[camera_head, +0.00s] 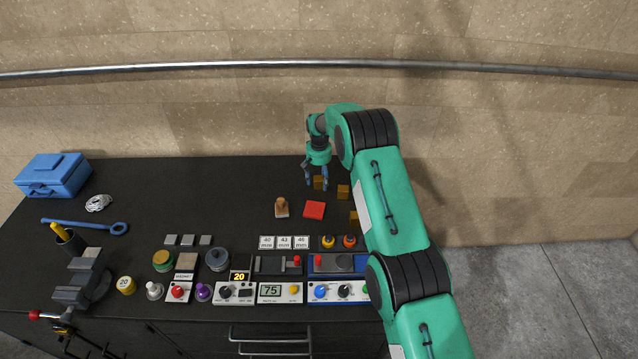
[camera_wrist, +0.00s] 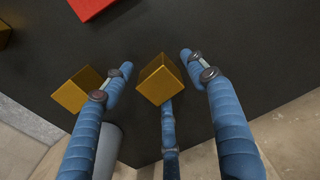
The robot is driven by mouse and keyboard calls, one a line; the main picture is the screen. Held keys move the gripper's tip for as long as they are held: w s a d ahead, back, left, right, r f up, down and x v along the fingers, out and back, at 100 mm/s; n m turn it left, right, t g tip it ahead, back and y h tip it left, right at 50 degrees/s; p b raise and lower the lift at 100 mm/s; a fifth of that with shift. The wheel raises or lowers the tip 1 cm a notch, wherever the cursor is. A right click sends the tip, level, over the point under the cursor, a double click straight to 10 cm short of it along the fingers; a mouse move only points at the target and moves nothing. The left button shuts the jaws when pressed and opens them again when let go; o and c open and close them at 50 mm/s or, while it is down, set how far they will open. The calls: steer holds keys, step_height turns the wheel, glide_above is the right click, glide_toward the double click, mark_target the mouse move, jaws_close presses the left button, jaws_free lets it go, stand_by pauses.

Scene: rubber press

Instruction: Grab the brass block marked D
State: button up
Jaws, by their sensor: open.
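Three brass blocks stand on the dark bench near its back edge. One block (camera_head: 319,182) is at my gripper (camera_head: 316,179); in the wrist view this block (camera_wrist: 158,80) lies between the spread blue fingers of my gripper (camera_wrist: 156,64). My gripper is open, pointing down, with nothing held. A second block (camera_head: 342,192) is just to the right; it appears in the wrist view (camera_wrist: 76,92) behind the left finger. A third block (camera_head: 354,218) is partly hidden by my arm; a brass edge (camera_wrist: 3,34) shows at the wrist view's left border. No letter is readable on any block.
A red pad (camera_head: 314,210) and a wooden-handled stamp (camera_head: 282,207) lie in front of the blocks. Control boxes and number plates (camera_head: 284,242) line the front edge. A blue toolbox (camera_head: 53,175) is far left. The bench's back middle is clear.

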mark_target(319, 178)
stand_by(0.3)
jaws_close()
steer(key=shift+r, duration=0.1)
stand_by(0.4)
steer(key=shift+w+r, duration=0.1)
steer(key=shift+r, duration=1.4)
steer(key=shift+s+r+b, duration=0.2)
steer(key=shift+r+b, duration=0.1)
steer(key=s+d, duration=0.1)
steer(key=s, duration=0.4)
steer(key=s+d+r, duration=0.1)
steer(key=s, duration=0.4)
steer(key=s+d+b, duration=0.1)
steer(key=s, duration=0.4)
steer(key=shift+s+r, duration=0.15)
